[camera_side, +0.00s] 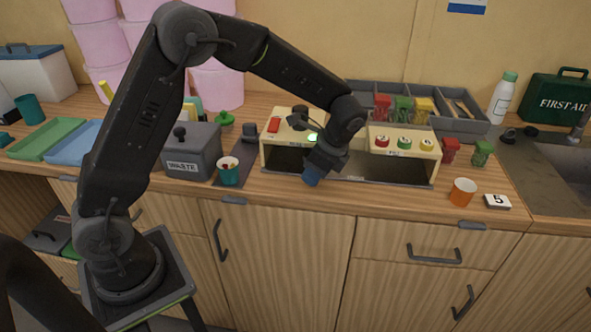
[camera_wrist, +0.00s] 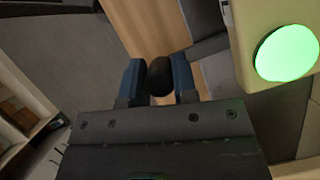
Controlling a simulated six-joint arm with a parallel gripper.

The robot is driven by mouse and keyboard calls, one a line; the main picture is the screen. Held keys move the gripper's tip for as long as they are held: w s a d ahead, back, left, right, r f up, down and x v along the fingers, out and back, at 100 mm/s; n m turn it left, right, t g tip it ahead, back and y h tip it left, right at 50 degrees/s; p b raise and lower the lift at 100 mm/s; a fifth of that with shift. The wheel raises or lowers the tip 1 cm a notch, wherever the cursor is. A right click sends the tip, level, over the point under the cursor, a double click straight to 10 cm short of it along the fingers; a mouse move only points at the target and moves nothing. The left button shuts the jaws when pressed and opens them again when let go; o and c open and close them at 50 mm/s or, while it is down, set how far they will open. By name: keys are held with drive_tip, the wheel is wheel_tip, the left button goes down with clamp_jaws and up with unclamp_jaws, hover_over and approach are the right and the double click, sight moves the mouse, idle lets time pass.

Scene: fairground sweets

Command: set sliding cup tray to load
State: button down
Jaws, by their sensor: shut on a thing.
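My gripper (camera_side: 312,177) is at the front of the cream dispenser (camera_side: 436,172), left of its middle, pointing down. In the wrist view its blue fingers (camera_wrist: 159,78) are closed on a round black knob (camera_wrist: 158,75). A dark grey flat part (camera_wrist: 207,48) lies beside the knob; I cannot tell how it joins the knob. In the side view a dark strip (camera_side: 372,181), which looks like the cup tray, runs along the dispenser's open base. My gripper hides part of it and the knob. A green lamp glows on the dispenser top, and also shows in the wrist view (camera_wrist: 287,52).
A teal cup (camera_side: 229,175) stands on a dark strip left of the dispenser, beside the grey waste bin (camera_side: 193,157). An orange cup (camera_side: 462,192) and a card marked 5 (camera_side: 497,202) stand at right. A grey rack (camera_side: 463,124) is behind.

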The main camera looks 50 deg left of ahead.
drive_tip(key=w+d, duration=0.4)
drive_tip(key=shift+w+d, duration=0.35)
drive_tip(key=shift+w, duration=0.05)
drive_tip(key=c, duration=0.9)
unclamp_jaws()
drive_tip(key=v, duration=1.3)
drive_tip(key=shift+d+r, duration=0.2)
drive_tip(key=shift+r, duration=0.15)
